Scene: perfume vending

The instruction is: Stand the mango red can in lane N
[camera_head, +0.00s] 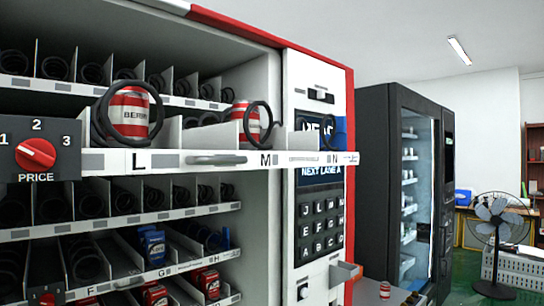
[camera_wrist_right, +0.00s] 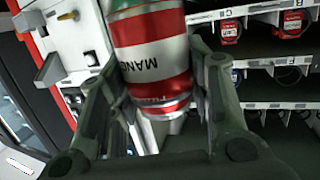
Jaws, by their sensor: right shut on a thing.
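The mango red can (camera_wrist_right: 153,55), red and white with the letters "MANG" showing upside down in the picture, is between the fingers of my right gripper (camera_wrist_right: 155,110) in the right wrist view. The gripper is shut on it, and the can's upper end in that view is cut off. In the head view, lane N (camera_head: 335,158) is at the right end of the pulled-out shelf. My right gripper does not show in the head view. My left gripper is in neither view.
On the same shelf, a "BERRY" can (camera_head: 130,112) stands in lane L and another red-and-white can (camera_head: 240,118) in lane M, both behind dark coils. A handle (camera_head: 216,160) juts from the shelf front. A small can (camera_head: 385,290) stands on a low surface at the lower right.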

